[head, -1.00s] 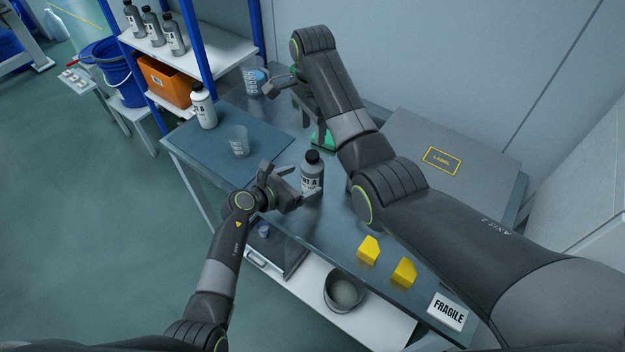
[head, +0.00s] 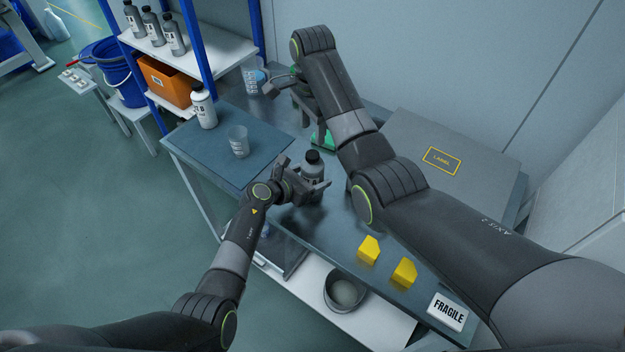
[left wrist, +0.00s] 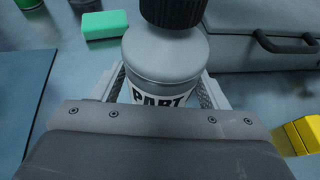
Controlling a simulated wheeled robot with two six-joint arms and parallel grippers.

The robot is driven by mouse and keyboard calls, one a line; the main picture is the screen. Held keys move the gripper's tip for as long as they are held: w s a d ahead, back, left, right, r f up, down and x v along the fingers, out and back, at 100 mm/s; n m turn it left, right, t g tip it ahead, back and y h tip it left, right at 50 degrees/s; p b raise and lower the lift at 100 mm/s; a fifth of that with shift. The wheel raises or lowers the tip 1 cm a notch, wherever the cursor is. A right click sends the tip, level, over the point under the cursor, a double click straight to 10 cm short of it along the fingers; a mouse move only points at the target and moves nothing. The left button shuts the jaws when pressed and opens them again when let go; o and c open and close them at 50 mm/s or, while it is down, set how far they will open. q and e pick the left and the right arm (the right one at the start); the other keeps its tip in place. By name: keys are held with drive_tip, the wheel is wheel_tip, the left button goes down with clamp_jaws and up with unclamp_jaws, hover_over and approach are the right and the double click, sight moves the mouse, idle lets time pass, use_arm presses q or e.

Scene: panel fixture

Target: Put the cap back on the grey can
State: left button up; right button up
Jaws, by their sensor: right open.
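The grey can (head: 312,176) stands upright on the bench, with a ribbed black cap (head: 313,157) seen on its top. In the left wrist view the can (left wrist: 165,62) fills the middle, part of its label showing, and the black cap (left wrist: 172,10) is cut by the upper edge. My left gripper (head: 305,174) is around the can's body, one finger on each side; it looks open, with the fingers very close to the can. My right gripper (head: 282,84) is open at the back of the bench, beside a beaker with something blue at it (head: 252,82).
A white bottle (head: 203,106) and a clear beaker (head: 238,142) stand on the blue mat (head: 262,128). Two yellow blocks (head: 368,250) lie in front on the right. A green block (left wrist: 104,25) and a grey case (left wrist: 265,50) lie behind the can.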

sight(313, 154)
use_arm(q)
clamp_jaws()
use_arm(e)
drive_tip(key=n, duration=1.1)
drive_tip(key=shift+n, duration=0.3)
drive_tip(key=n, duration=1)
drive_tip(key=shift+n, duration=0.4)
drive_tip(key=shift+f, duration=4.05)
